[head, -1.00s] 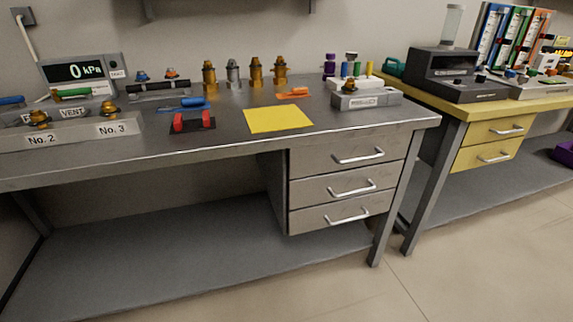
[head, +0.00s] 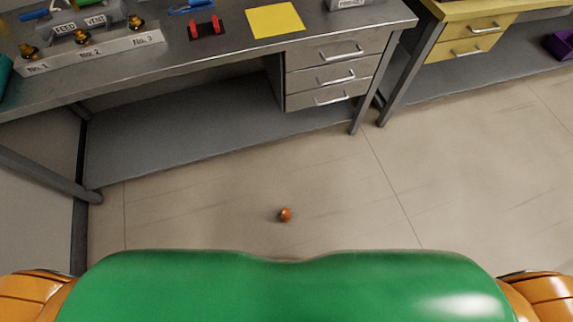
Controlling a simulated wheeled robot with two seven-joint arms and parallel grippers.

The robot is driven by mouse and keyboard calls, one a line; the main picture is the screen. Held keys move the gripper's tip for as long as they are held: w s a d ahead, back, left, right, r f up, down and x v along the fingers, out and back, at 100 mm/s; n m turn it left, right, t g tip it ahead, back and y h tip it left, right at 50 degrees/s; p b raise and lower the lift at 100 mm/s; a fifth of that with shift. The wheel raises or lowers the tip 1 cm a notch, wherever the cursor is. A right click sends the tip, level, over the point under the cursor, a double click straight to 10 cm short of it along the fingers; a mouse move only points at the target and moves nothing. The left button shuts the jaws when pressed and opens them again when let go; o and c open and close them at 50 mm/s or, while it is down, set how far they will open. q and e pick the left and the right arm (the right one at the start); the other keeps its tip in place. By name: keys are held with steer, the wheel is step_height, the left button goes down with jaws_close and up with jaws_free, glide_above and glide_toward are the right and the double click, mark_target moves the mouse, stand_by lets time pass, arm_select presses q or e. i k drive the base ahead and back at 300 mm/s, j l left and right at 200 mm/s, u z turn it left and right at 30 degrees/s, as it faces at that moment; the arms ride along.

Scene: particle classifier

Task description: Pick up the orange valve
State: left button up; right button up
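A small orange, rounded object (head: 286,214) lies on the floor in front of the bench, between the bench and my body. It has a darker side on its left; it is too small to tell whether it is a valve. No other orange valve shows now, as the back of the bench top is cut off by the top edge of the view. Neither of my grippers is in view.
A grey metal bench (head: 200,55) with drawers (head: 333,75) and a low shelf (head: 215,140) stands ahead. A yellow sheet (head: 275,20) and labelled blocks (head: 95,48) are on it. A yellow bench (head: 470,15) stands right. The floor (head: 430,160) is mostly clear.

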mark_target(285, 218)
steer(key=k+u, duration=0.1)
steer(key=k, duration=1.1)
